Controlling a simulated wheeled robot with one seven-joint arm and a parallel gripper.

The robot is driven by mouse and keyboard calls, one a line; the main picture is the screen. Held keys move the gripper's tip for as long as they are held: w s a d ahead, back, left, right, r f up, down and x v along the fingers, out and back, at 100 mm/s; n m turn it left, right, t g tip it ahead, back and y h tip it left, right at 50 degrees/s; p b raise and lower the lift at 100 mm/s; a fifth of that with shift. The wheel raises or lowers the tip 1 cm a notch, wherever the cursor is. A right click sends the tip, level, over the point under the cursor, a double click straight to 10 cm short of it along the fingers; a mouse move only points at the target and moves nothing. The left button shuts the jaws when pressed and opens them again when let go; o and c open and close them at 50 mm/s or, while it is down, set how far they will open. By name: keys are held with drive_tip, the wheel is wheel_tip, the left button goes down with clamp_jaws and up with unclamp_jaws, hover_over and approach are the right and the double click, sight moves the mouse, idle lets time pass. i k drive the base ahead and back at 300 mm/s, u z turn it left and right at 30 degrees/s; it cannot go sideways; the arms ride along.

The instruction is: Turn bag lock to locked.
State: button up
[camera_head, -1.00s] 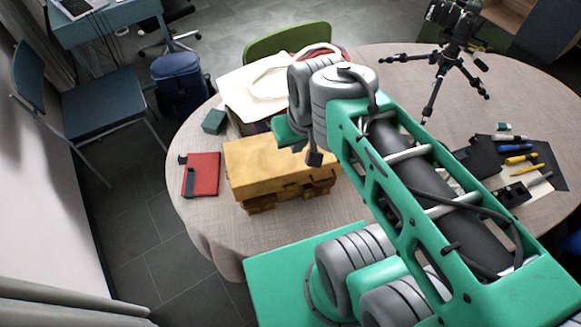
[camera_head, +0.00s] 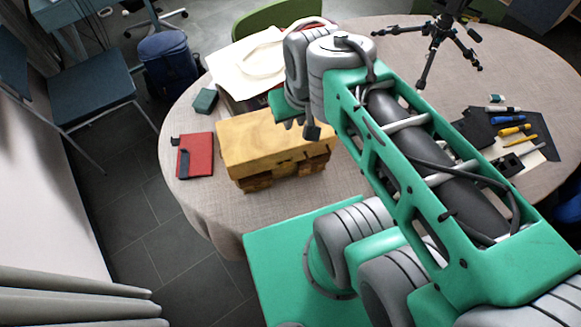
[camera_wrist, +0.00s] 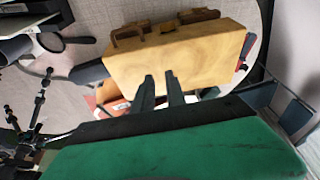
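A tan-yellow case, which looks like the bag (camera_head: 262,142), sits on the round table. Brown handle or strap parts show along its near lower side. In the wrist view the bag (camera_wrist: 190,55) spans the upper middle, with brown parts and a small yellow piece (camera_wrist: 167,27) on its far edge; I cannot tell whether that piece is the lock or how it is turned. My gripper (camera_wrist: 160,78) has two dark fingers apart, with nothing between them. They overlap the bag's edge in the wrist view, and no contact is visible. In the head view my wrist hides the bag's upper right corner.
A red notebook (camera_head: 196,155) and a small green box (camera_head: 205,101) lie left of the bag. A white cloth item (camera_head: 262,65) lies behind it. A black tripod (camera_head: 436,45) and pens (camera_head: 514,130) are at the right. Chairs stand around the table (camera_head: 375,70).

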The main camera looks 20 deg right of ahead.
sight(285, 165)
drive_tip(key=z, duration=0.2)
drive_tip(key=k, duration=1.5)
drive_tip(key=u, duration=2.25)
